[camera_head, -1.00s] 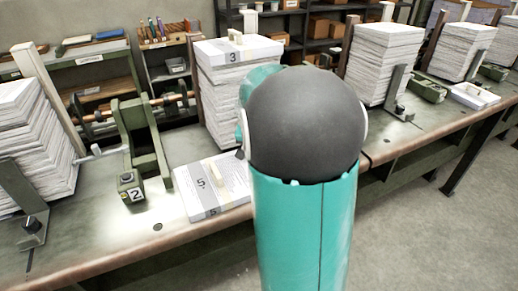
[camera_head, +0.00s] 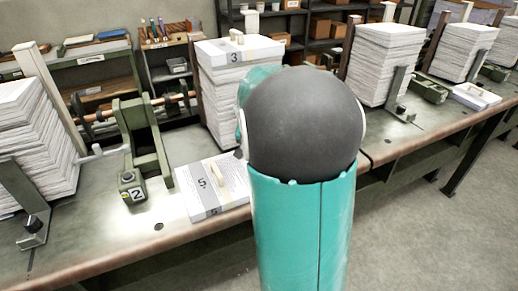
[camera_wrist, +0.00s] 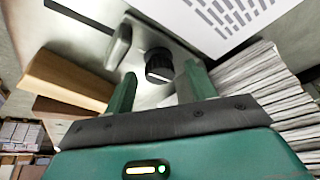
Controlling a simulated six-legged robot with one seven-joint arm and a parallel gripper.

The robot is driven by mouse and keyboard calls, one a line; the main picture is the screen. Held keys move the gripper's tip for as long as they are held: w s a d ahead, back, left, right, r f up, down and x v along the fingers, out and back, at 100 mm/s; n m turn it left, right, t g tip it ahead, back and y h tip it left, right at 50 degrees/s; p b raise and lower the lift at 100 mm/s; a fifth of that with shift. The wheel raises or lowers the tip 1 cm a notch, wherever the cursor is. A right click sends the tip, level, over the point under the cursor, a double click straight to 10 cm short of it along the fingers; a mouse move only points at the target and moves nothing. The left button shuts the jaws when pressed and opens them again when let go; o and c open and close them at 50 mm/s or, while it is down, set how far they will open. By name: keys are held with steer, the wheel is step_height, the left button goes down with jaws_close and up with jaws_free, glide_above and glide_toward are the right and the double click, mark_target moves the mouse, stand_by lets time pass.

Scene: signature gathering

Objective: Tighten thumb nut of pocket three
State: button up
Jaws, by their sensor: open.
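A black ribbed thumb nut (camera_wrist: 158,66) with a pale line on its top sits on a metal plate in the wrist view. My gripper (camera_wrist: 160,72) is open, its two green fingers on either side of the nut. Gaps show between the fingers and the nut, and how deep the fingers reach is hard to tell. In the head view, the paper stack labelled 3 (camera_head: 222,95) stands behind my arm, which hides my gripper and the nut.
A paper stack (camera_wrist: 265,85) is close on the right in the wrist view, with wooden posts (camera_wrist: 65,80) on the left. In the head view, a booklet marked 5 (camera_head: 210,190) and a green fixture marked 2 (camera_head: 130,188) are on the bench (camera_head: 90,245).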

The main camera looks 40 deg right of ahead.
steer(key=v, duration=1.3)
steer(key=shift+r, duration=0.4)
steer(key=shift+a, duration=0.1)
steer(key=s+a+f+n+t+y, duration=0.1)
steer(key=s+a+n, duration=0.4)
steer(key=a, duration=0.8)
steer(key=s+a+f+n+t+y, duration=0.1)
steer(key=s+a+n+t+y, duration=0.1)
steer(key=s+a+n, duration=0.4)
steer(key=s+a, duration=0.3)
steer(key=a, duration=0.4)
steer(key=shift+f+y, duration=0.2)
steer(key=shift+y, duration=0.2)
